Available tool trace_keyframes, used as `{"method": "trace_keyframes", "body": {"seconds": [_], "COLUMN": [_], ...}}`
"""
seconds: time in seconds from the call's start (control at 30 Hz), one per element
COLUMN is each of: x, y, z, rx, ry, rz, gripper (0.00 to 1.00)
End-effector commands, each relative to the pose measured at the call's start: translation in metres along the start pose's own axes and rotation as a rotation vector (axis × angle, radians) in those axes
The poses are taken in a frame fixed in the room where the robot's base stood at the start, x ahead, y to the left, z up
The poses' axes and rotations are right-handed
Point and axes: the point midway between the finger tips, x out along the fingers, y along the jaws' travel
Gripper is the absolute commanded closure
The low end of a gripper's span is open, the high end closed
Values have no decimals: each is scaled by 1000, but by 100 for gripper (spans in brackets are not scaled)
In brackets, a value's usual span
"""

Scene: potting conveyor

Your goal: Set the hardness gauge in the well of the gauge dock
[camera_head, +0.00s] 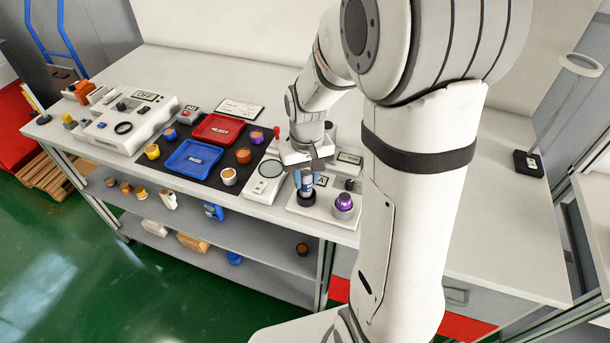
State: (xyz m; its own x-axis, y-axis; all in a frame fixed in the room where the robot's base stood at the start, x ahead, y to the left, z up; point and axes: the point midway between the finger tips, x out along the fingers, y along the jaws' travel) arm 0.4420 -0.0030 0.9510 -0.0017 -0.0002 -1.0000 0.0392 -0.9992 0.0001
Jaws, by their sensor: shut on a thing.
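The hardness gauge (307,187), a small blue and pale cylinder, is upright below my gripper (306,174). My gripper points down and is shut on its upper part. The gauge dock (322,212) is a white plate near the table's front edge. A dark round well (306,199) lies directly under the gauge. The gauge's lower end meets the dark ring in the picture; I cannot tell whether it is inside or just above it. My arm hides part of the dock's right side.
A display (350,158) is behind. Left are a white device with a round plate (267,178), a blue PASS tray (194,159), a red REJECT tray (218,128) and several small coloured pots.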

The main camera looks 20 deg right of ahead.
Motion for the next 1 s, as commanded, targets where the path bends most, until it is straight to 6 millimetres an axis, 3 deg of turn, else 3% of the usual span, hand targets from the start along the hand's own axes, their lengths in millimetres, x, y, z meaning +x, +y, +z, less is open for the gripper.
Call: {"method": "trace_keyframes", "body": {"seconds": [0.33,0.37,0.6,0.87,1.0], "x": [5,3,3,1,-11], "y": [0,-1,-1,-1,-1], "z": [0,0,0,0,-1], "rx": [-1,-1,-2,-2,-3], "ry": [1,1,0,1,5], "rz": [0,0,0,0,0], "gripper": [100,69,50,50,50]}}
